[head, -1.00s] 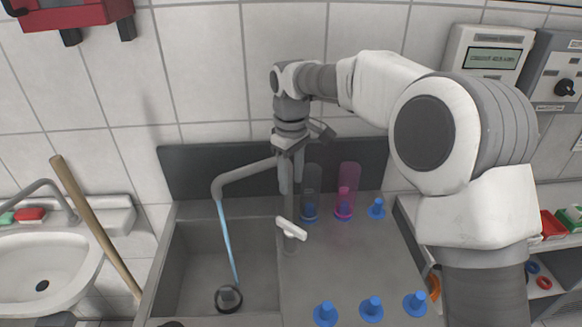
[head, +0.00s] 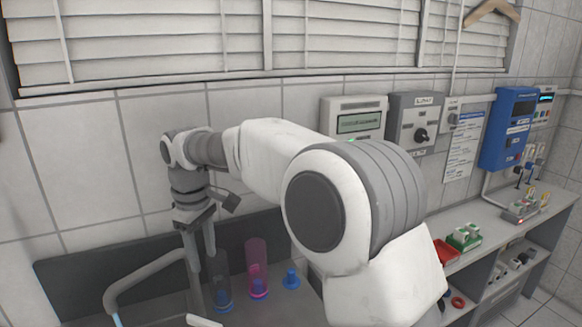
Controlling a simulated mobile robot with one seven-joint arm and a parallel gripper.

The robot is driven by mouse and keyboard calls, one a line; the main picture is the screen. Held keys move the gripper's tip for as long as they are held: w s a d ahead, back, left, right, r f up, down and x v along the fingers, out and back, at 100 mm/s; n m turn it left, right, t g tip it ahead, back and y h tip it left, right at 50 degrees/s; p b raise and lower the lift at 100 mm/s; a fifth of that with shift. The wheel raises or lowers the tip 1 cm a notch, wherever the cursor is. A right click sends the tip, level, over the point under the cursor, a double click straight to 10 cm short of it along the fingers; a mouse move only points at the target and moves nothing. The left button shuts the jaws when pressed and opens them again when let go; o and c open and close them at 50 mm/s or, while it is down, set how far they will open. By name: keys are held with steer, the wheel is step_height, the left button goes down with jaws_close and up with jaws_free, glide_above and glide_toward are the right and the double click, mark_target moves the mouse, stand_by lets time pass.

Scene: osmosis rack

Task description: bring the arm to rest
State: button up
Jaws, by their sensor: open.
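My arm reaches from the lower right up and over to the left in the head view. My gripper (head: 203,245) points down with its fingers apart, above the sink area and close to the faucet (head: 143,275). Nothing shows between the fingers. Their tips are hard to make out against the clear tube behind them.
A clear tube (head: 219,275) and a pink tube (head: 257,262) stand on blue pegs right of the gripper. A bare blue peg (head: 291,280) is beside them. A dark backsplash (head: 80,280) stands behind. Wall boxes (head: 357,117) and a shelf bench (head: 500,250) are at right.

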steer(key=s+d+r+m+t, duration=0.2)
steer(key=d+r+m, duration=0.35)
steer(key=d, duration=0.75)
steer(key=s+d+r+m+t, duration=0.1)
steer(key=s+d+r+m, duration=0.1)
steer(key=s+d, duration=0.45)
steer(key=s+d+r+m+t, duration=0.1)
steer(key=s+d+m, duration=0.25)
steer(key=d, duration=0.55)
steer(key=s+d+f+m+t, duration=0.1)
steer(key=s+d+f+m, duration=0.2)
steer(key=s+d, duration=0.3)
steer(key=s+f, duration=0.1)
steer(key=s, duration=0.1)
steer(key=shift+s+d, duration=0.35)
steer(key=shift+a+f, duration=0.1)
steer(key=shift+a, duration=0.1)
